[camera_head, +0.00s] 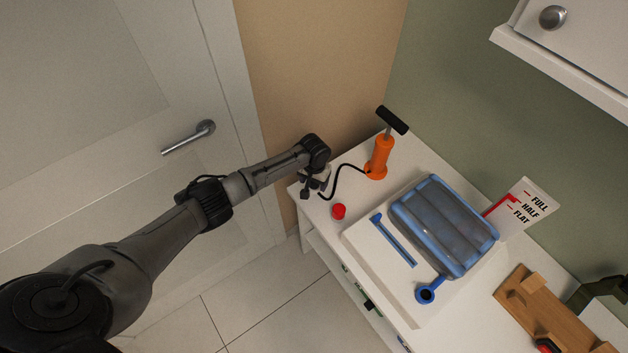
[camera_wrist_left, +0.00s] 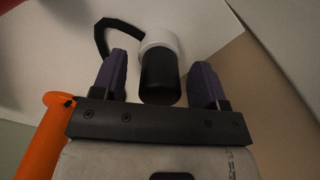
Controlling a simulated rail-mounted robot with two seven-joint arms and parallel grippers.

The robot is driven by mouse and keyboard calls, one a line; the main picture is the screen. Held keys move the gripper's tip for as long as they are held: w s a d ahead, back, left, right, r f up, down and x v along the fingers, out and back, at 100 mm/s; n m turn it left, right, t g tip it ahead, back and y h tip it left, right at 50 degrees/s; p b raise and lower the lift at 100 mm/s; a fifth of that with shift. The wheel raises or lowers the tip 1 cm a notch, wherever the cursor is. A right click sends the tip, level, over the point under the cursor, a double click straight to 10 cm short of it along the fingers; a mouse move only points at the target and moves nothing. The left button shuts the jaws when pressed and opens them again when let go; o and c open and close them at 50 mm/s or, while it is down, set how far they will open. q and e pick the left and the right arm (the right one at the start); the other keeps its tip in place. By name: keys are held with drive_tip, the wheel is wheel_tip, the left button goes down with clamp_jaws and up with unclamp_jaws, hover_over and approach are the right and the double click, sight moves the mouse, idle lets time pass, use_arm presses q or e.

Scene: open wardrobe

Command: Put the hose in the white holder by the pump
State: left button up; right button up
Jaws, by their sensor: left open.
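The orange pump (camera_head: 380,157) with a black T-handle stands at the back left of the white top. Its black hose (camera_head: 340,172) curves left to my left gripper (camera_head: 316,188). In the left wrist view the hose (camera_wrist_left: 101,38) ends in a thick black nozzle, which stands between the two fingers of my left gripper (camera_wrist_left: 160,80). The white holder (camera_wrist_left: 163,41) rings the far end of the nozzle. The fingers are open, with a visible gap on each side of the nozzle. The nozzle's seating inside the holder is hidden. My right gripper is not identifiable.
A red cap (camera_head: 338,211) lies near the front edge. A blue-framed inflatable (camera_head: 445,225) lies on a white board beside a FULL/HALF/FLAT sign (camera_head: 527,208). A wooden stand (camera_head: 545,312) is to the right. A cabinet (camera_head: 575,50) overhangs at upper right.

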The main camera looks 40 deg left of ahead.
use_arm(q)
wheel_tip(320, 180, up, 14)
drive_tip(key=p, duration=0.3)
drive_tip(key=shift+p, duration=0.35)
drive_tip(key=shift+f, duration=0.1)
idle(0.4)
